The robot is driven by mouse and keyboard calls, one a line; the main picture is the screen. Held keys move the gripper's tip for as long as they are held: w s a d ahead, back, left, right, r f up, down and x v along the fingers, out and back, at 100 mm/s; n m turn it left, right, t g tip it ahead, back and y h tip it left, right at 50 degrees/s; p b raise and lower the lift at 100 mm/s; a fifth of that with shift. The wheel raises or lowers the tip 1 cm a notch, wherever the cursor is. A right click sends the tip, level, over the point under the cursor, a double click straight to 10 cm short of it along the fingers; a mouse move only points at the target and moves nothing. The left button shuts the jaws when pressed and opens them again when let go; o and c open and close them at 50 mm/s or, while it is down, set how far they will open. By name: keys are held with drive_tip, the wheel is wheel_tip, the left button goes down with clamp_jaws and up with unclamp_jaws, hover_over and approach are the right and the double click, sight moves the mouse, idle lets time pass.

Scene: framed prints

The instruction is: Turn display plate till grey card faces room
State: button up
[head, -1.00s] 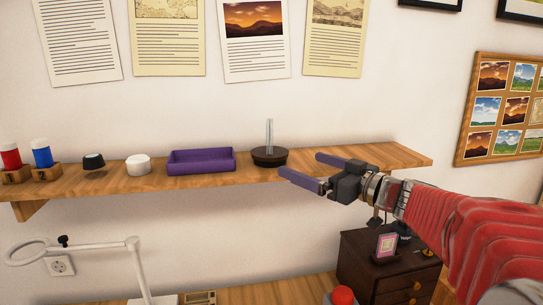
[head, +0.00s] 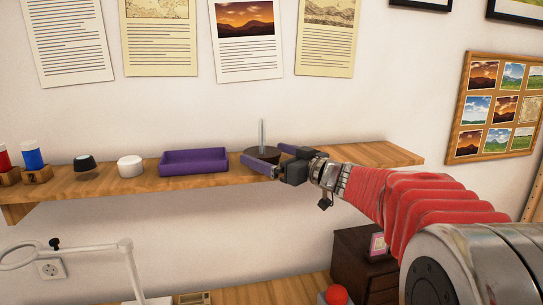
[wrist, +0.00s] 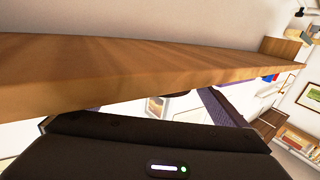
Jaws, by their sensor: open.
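The display plate (head: 261,133) stands upright on a dark round base (head: 268,152) on the wooden shelf (head: 355,156). It shows as a narrow pale strip, nearly edge-on, so I cannot make out a grey card or which way either face points. My gripper (head: 261,153) is open, coming from the right. Its purple fingers reach to either side of the round base in the head view, one in front and one behind; I cannot tell if they touch it. In the wrist view the shelf (wrist: 130,70) crosses above my dark gripper body, and the plate is not clearly visible.
A purple tray (head: 194,162) sits left of the base, with a white knob (head: 131,166) and a dark-topped knob (head: 84,163) beyond. Blue (head: 33,158) and red bottles stand at far left. Printed sheets hang above. A lamp (head: 129,265) stands below the shelf.

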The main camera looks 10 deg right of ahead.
drive_tip(key=shift+c, duration=0.5)
drive_tip(key=c, duration=1)
drive_tip(key=shift+o, duration=0.2)
drive_tip(key=shift+s+a+r+m+t+h, duration=0.15)
drive_tip(key=shift+a+m+t+h, duration=0.1)
drive_tip(key=shift+m+t+h, duration=0.6)
drive_tip(key=shift+a+r+m+t+h, duration=0.1)
drive_tip(key=shift+m+t+h, duration=0.15)
drive_tip(key=shift+m+h, duration=0.7)
drive_tip(key=shift+a+r+h, duration=0.1)
drive_tip(key=shift+r+h, duration=0.05)
drive_tip(key=shift+h, duration=0.95)
drive_tip(key=shift+f+m+h, duration=0.2)
drive_tip(key=shift+m+h, duration=0.4)
drive_tip(key=shift+f, duration=0.1)
